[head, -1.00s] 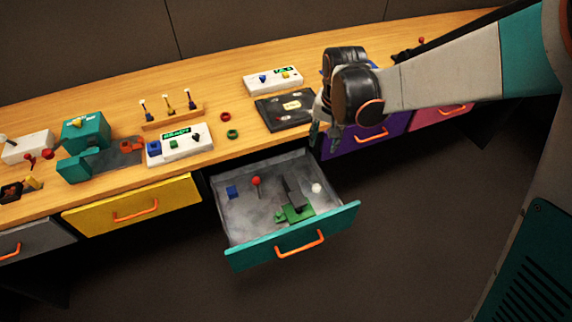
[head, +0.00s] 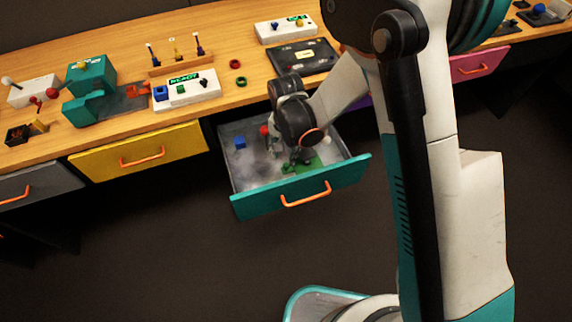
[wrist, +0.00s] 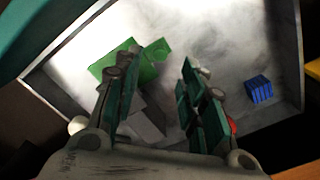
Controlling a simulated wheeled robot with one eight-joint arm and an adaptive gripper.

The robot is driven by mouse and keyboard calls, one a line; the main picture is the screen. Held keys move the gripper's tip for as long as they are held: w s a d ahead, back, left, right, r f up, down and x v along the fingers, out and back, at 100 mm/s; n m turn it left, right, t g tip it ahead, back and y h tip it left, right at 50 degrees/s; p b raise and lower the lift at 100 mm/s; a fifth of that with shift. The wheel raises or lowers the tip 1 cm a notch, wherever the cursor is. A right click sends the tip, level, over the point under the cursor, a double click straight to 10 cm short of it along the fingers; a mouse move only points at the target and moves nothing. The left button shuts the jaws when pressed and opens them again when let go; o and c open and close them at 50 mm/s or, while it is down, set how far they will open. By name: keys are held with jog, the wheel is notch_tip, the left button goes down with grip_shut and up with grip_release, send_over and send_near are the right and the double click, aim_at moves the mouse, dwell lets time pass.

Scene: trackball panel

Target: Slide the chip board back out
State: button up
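A green board (head: 312,163), likely the chip board, lies in the open teal-fronted drawer (head: 345,174), partly hidden by my arm. In the wrist view the green board (wrist: 112,66) is at the upper left, with a grey block (wrist: 148,118) beside or against it. I cannot tell how they join. My gripper (head: 290,156) is inside the drawer space, over the board's side. The left finger overlaps the board's edge in view; contact is unclear.
The drawer also holds a blue cube (head: 240,143), a red ball-topped piece (head: 264,131) and a white ball (head: 327,138). The drawer walls surround my gripper. A yellow drawer (head: 140,153) is shut at left. The table above holds several devices.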

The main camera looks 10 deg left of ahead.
aim_at(286, 165)
notch_tip(286, 165, down, 6)
jog(key=shift+f+b, duration=0.15)
jog(key=shift+b, duration=0.85)
